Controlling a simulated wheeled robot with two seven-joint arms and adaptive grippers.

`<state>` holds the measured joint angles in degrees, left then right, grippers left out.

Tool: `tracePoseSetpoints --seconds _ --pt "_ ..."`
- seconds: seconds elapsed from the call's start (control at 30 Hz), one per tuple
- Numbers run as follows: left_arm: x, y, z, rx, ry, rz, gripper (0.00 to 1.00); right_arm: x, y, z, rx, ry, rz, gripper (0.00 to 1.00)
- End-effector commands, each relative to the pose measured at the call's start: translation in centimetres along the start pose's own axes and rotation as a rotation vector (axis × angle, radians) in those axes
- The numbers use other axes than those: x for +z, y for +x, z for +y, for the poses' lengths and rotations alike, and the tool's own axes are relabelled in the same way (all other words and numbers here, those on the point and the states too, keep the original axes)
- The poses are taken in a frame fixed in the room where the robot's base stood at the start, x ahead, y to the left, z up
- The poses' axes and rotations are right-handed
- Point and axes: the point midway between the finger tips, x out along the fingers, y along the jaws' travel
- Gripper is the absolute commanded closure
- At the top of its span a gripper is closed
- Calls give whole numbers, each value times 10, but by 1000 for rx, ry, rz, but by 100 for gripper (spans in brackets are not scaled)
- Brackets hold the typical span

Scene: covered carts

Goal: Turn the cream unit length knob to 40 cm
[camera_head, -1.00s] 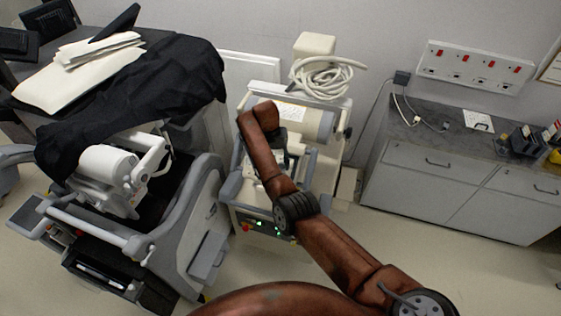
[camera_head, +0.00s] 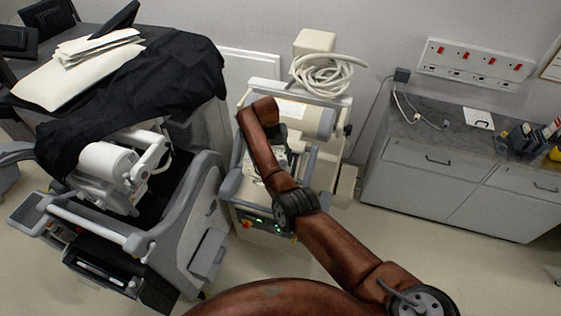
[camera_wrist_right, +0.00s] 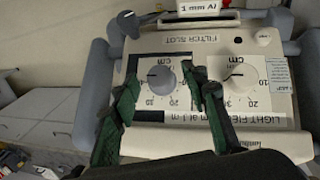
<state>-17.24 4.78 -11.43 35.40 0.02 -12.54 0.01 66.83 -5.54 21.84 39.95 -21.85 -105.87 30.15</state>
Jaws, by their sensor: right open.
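The cream unit (camera_head: 251,98) stands against the wall in the middle of the head view, partly hidden by my right arm. In the right wrist view its panel (camera_wrist_right: 205,57) carries a grey knob (camera_wrist_right: 161,81) and a cream knob (camera_wrist_right: 240,76), each beside a printed cm scale. A dark mark on each knob points roughly left. Lettering about the light field runs below them. My right gripper (camera_wrist_right: 160,76) is open, its green fingers on either side of the grey knob. I cannot tell whether they touch it. The right finger stands between the knobs. My left gripper is out of view.
A grey and white unit (camera_head: 195,225) under a black cloth (camera_head: 150,95) stands close on the left. A coiled pale hose (camera_head: 325,75) lies on top of the cream unit. A grey cabinet (camera_head: 430,190) stands on the right, with clear floor before it.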

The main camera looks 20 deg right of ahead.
Motion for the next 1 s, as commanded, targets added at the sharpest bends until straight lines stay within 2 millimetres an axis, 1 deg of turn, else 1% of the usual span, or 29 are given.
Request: tracePoseSetpoints --seconds 0.17,0.4,0.5,0.6,0.7,1.0 --pt "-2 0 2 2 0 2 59 -1 -30 0 -2 0 5 59" --pt "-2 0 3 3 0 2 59 -1 -80 -1 -2 0 3 59" --pt "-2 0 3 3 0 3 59 0 -96 -1 -2 -1 2 59" --pt "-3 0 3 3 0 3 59 0 -107 -1 -1 -1 1 59" --pt "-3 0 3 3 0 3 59 0 -113 -1 -1 0 0 59" --pt "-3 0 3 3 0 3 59 0 -115 0 0 0 0 59"
